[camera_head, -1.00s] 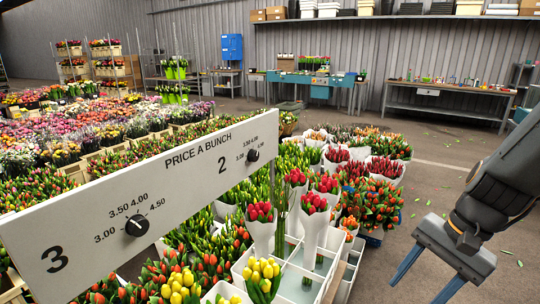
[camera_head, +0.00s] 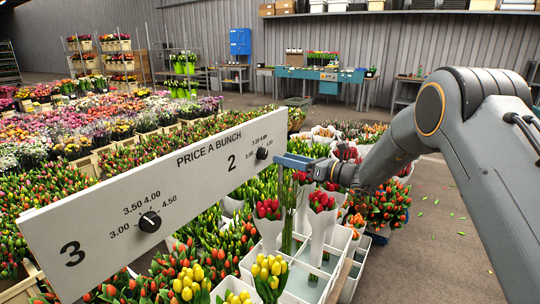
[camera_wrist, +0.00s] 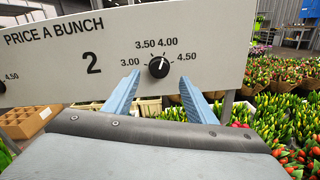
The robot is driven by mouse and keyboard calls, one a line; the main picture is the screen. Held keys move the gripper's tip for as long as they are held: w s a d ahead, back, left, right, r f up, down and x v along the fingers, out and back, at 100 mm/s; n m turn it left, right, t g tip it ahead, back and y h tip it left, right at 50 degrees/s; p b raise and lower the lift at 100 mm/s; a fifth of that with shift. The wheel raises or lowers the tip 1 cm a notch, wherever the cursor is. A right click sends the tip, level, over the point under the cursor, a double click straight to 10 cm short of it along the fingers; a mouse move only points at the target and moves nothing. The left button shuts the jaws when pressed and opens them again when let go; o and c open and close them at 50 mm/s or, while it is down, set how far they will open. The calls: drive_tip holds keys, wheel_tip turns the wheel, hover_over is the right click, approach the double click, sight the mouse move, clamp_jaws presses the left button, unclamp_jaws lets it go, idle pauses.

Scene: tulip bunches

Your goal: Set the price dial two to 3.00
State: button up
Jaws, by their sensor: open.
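Price dial two (camera_head: 262,153) is a small black round knob on the white price board, right of the big "2". In the wrist view dial two (camera_wrist: 158,67) has 3.00, 3.50, 4.00 and 4.50 printed around it. Its white mark points up and slightly right, about toward 4.00. My gripper (camera_head: 287,160) is in front of the board's right end. In the wrist view my gripper (camera_wrist: 159,79) is open, with one blue finger on each side below the dial. The dial shows between and beyond the fingertips; I cannot tell the exact gap.
The white board (camera_head: 95,213) also carries dial three (camera_head: 149,222) with its own price scale. Tulip bunches in white crates (camera_head: 300,285) stand below and right of the board. More flowers fill the left.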

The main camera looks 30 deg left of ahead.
sight(266, 153)
drive_tip(key=a, duration=0.4)
drive_tip(key=a+p, duration=0.1)
drive_tip(key=a, duration=0.2)
drive_tip(key=shift+w, duration=0.25)
drive_tip(key=c, duration=1)
